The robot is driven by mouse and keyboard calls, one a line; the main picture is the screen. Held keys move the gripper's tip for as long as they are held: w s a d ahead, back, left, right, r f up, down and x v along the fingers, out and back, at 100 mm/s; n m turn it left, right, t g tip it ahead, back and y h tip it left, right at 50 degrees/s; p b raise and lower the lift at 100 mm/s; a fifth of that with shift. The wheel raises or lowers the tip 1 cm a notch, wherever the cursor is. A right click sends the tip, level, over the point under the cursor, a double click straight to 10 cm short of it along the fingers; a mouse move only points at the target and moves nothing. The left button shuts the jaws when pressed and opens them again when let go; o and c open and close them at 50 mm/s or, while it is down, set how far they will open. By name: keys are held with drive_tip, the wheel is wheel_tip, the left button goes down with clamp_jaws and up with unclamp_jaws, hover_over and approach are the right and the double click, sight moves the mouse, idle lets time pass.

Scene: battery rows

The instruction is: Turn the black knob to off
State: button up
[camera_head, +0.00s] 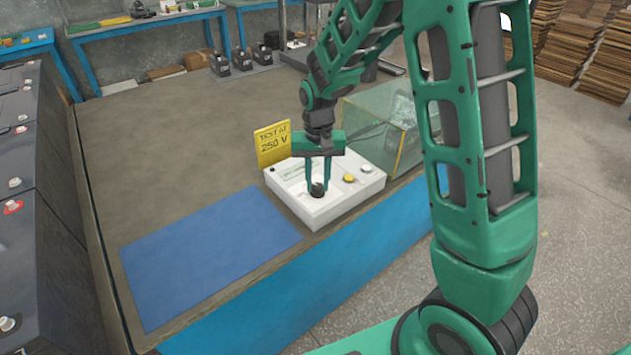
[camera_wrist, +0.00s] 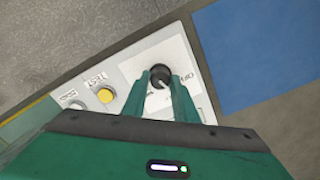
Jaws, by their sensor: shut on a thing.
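The black knob (camera_head: 317,189) sits on the front part of a white test box (camera_head: 340,207) on the bench. My gripper (camera_head: 318,184) points down from above, with its two green fingers on either side of the knob, shut on it. In the wrist view the knob (camera_wrist: 160,75) shows between the fingertips, with a pale pointer line on its top. Printed lettering on the white panel beside it is partly hidden by a finger; an "OFF" mark seems to show to the right. I cannot tell exactly which mark the pointer meets.
A yellow button (camera_head: 348,178) and a pale button (camera_head: 366,168) lie right of the knob. A yellow "TEST AT 250 V" sign (camera_head: 273,143) stands behind the box. A glass case (camera_head: 408,140) stands close right. A blue mat (camera_head: 210,255) lies left, with clear bench beyond.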

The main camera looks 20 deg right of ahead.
sight(318, 185)
drive_tip(key=n, duration=0.3)
drive_tip(key=shift+n, duration=2.3)
drive_tip(key=shift+w, duration=0.1)
drive_tip(key=o, duration=1.1)
drive_tip(key=shift+c, duration=0.2)
drive_tip(key=shift+r, duration=0.1)
wheel_tip(318, 185, up, 11)
drive_tip(key=shift+f, duration=0.2)
